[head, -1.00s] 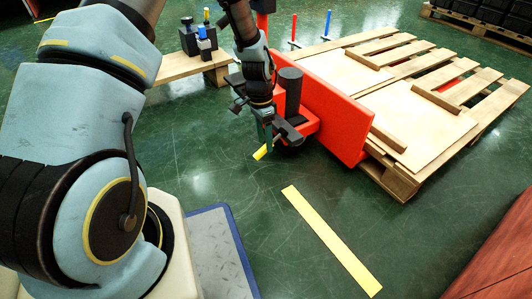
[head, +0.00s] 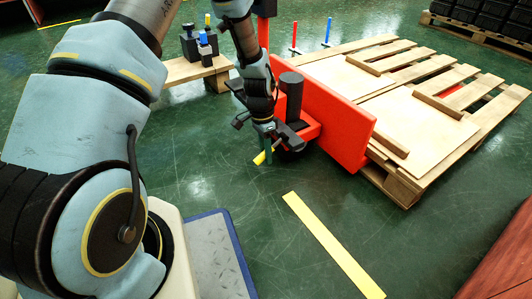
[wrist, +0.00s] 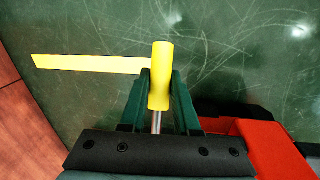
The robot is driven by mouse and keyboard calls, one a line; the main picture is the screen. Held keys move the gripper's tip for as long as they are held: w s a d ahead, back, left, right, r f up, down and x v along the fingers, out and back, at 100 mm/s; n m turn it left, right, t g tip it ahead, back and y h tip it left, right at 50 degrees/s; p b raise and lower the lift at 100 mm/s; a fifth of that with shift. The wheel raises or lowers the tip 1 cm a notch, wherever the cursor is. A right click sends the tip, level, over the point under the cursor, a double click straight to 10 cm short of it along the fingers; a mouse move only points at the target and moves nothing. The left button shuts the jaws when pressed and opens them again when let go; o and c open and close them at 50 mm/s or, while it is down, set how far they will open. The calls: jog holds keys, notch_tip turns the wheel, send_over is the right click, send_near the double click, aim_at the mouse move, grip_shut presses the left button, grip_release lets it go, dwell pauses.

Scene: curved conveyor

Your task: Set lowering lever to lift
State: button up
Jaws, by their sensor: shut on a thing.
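The lowering lever (wrist: 160,75) has a yellow cylindrical grip on a short metal rod. In the wrist view it stands between the two green fingers of my gripper (wrist: 160,95), which are shut on its yellow grip. In the head view, the yellow lever tip (head: 260,158) shows beside my gripper (head: 266,150), low in front of the red pallet jack (head: 335,115). The jack's red body also shows at the right of the wrist view (wrist: 265,145). The lever's lower end is hidden by the gripper body.
A wooden pallet (head: 415,90) with boards rests behind the jack's red upright plate. A low wooden bench (head: 190,68) with small posts stands at the back left. A yellow floor strip (head: 333,245) lies on clear green floor. A reddish wooden surface (head: 505,255) is at the lower right.

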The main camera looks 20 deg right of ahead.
grip_shut()
dwell(0.8)
